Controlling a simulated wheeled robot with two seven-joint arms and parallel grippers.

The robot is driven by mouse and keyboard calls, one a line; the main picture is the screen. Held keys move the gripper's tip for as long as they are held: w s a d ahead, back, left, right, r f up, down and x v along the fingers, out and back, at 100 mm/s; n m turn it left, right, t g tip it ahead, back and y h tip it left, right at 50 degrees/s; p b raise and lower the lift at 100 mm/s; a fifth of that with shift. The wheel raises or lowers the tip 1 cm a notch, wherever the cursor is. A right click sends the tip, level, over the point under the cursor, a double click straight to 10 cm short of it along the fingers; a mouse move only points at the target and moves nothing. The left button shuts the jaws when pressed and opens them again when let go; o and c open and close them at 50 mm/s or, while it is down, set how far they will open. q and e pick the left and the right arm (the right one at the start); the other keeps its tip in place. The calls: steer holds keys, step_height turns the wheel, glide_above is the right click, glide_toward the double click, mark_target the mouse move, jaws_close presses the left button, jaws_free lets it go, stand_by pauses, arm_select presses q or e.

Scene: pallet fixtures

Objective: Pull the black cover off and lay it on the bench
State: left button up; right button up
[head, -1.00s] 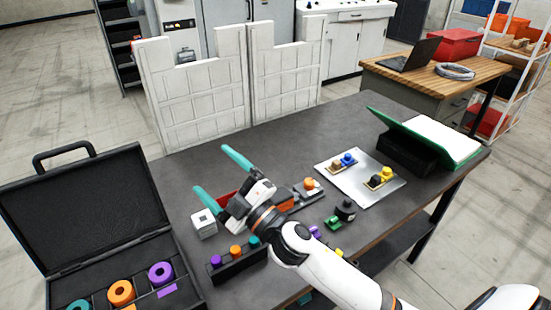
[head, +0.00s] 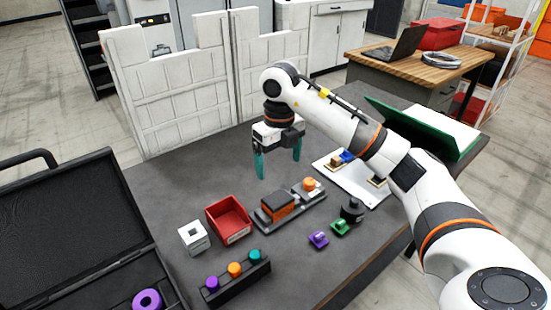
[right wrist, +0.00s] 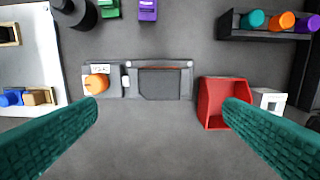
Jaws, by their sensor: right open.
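The black cover (head: 279,199) sits on an orange block on the grey pallet fixture (head: 313,196) on the bench (head: 190,174). An orange round knob (head: 309,184) stands at the fixture's right end. In the right wrist view the cover (right wrist: 160,83) is seen from above, near the middle between the fingers. My right gripper (head: 278,164) points down above and behind the cover, with its teal fingers apart and nothing between them. In the wrist view its fingers (right wrist: 161,106) are wide open. My left gripper is not in view.
A red bin (head: 228,219) and a white block (head: 194,237) stand left of the fixture. A black rack (head: 236,283) holds coloured pegs in front. Purple (head: 318,239) and green (head: 340,227) parts lie right. Bare bench lies behind the fixture.

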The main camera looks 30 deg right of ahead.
mark_target(278, 198)
step_height(278, 198, down, 12)
steer(key=shift+r+p, duration=0.1)
steer(key=shift+p, duration=1)
steer(key=c, duration=1.3)
steer(key=shift+r, duration=0.1)
steer(key=shift+c, duration=0.2)
steer(key=shift+w+d+r+p, duration=0.1)
steer(key=shift+w+r+p, duration=0.15)
steer(key=shift+r, duration=0.4)
steer(key=shift+c, duration=0.4)
steer(key=shift+s+r+p, duration=0.25)
steer(key=shift+s+p, duration=0.05)
steer(key=shift+s, duration=0.05)
steer(key=shift+w+r+p, duration=0.15)
steer(key=shift+r+p, duration=0.45)
steer(key=shift+r, duration=0.2)
steer(key=shift+r+p, duration=0.85)
steer(key=shift+r, duration=0.45)
